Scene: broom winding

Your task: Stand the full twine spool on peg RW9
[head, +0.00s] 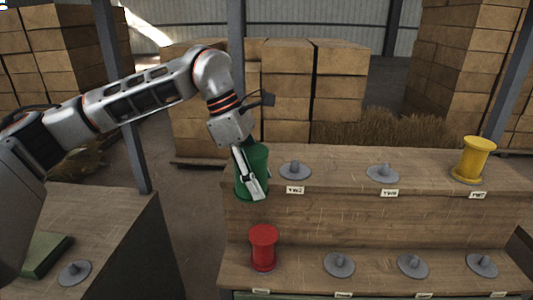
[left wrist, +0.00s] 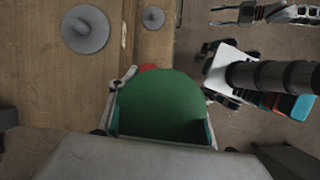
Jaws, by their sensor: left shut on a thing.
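A green spool (head: 257,158) is held upright in my left gripper (head: 251,184), whose fingers are shut on its sides. It hangs at the left end of the upper shelf, left of the nearest peg (head: 294,170). In the left wrist view the spool's green round top (left wrist: 162,105) fills the space between the fingers, and a red edge shows just behind it. Another bare peg (head: 383,173) stands mid-shelf. The peg labels are too small to read surely, so I cannot tell which is RW9. My right gripper (left wrist: 228,15) seems to show at the left wrist view's top edge, its fingers unclear.
A yellow spool (head: 473,160) stands at the upper shelf's right end. A red spool (head: 263,247) stands on the lower shelf at left, beside bare pegs (head: 339,264). A side table (head: 115,240) holds another bare peg (head: 75,273). Bales stand behind.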

